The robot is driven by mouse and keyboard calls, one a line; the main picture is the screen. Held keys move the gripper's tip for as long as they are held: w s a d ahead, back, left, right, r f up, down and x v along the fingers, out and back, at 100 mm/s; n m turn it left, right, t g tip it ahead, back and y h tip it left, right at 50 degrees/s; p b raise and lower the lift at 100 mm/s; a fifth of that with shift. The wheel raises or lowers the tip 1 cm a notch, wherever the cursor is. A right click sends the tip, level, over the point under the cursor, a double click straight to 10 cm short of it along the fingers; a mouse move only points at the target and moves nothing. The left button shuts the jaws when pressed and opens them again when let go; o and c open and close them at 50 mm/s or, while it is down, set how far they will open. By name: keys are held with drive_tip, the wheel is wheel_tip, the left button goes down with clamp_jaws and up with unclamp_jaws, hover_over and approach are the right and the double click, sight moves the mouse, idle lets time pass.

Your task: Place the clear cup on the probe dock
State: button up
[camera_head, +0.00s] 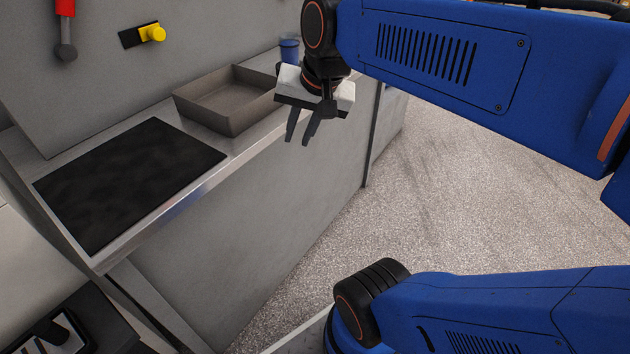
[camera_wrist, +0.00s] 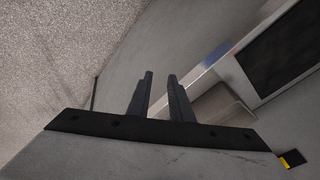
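My gripper (camera_head: 303,138) hangs in front of the counter's front edge, with its two fingers pointing down. The fingers are apart with nothing between them, which the wrist view (camera_wrist: 160,77) also shows. I cannot make out a clear cup in either view. No thing that I can surely name as the probe dock shows. A small blue cup-like container (camera_head: 289,50) stands at the back of the counter, behind my gripper and partly hidden by it.
A grey open tray (camera_head: 215,121) sits on the counter, left of my gripper. A black mat (camera_head: 130,180) lies nearer. A black device (camera_head: 60,335) is at bottom left. The floor (camera_head: 470,190) at right is clear.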

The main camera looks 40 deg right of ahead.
drive_tip(key=s+a+f+n, duration=0.1)
drive_tip(key=s+f+n, duration=0.6)
drive_tip(key=f, duration=0.1)
drive_tip(key=shift+s+a+n+h, duration=0.15)
drive_tip(key=shift+s+n+h, duration=0.05)
drive_tip(key=shift+n+h, duration=0.1)
